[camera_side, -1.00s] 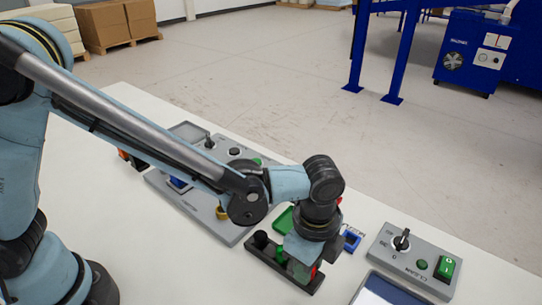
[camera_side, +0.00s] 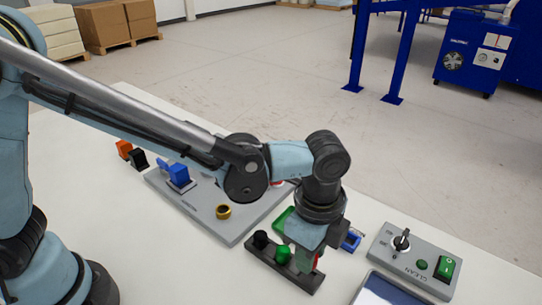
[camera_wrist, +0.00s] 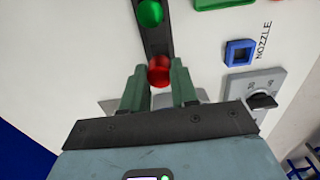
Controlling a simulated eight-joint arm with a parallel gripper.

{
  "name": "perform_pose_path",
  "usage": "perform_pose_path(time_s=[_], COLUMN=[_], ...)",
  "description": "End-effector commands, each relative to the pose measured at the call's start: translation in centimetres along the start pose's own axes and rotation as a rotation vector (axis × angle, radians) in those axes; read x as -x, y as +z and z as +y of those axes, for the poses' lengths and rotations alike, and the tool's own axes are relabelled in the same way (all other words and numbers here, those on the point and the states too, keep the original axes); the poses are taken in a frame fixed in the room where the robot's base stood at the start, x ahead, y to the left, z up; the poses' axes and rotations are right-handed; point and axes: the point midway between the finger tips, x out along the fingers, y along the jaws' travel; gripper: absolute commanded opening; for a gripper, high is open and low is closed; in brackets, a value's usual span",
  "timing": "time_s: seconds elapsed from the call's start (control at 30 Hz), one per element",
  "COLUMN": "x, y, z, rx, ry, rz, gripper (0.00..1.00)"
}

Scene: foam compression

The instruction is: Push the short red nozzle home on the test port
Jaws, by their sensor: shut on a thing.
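The short red nozzle (camera_wrist: 160,70) sits between the two green fingers of my gripper (camera_wrist: 160,86) in the wrist view. My gripper (camera_side: 311,266) is shut on it above the right end of the dark nozzle rack (camera_side: 305,284). In the side view only a sliver of red shows beside the fingers, and I cannot tell whether the nozzle is clear of the rack. A brass ring (camera_side: 223,212) stands on the grey panel (camera_side: 232,232); it may be the test port, but no label for it is readable.
A green nozzle (camera_side: 283,254) and a black one (camera_side: 261,239) stand in the rack. A blue square holder (camera_wrist: 240,52) marked NOZZLE lies nearby. A grey CLEAN switch box (camera_side: 413,262) is at right. A blue block (camera_side: 178,173) stands on the panel.

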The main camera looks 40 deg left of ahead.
Motion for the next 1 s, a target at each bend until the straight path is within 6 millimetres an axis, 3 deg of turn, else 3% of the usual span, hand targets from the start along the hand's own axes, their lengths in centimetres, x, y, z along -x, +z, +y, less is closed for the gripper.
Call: perform_pose_path(time_s=[0.57,0.67,0.77,1.0], x=[0.8,1.4,2.4,4.9], y=[0.6,2.3,5.2,14.5], z=[-0.2,-0.8,-1.5,-2.1], rx=[0.002,0.007,0.011,0.013], ry=[0.0,0.0,0.0,0.0], rz=[0.0,0.0,0.0,0.0], gripper=[0.0,0.0,0.0,0.0])
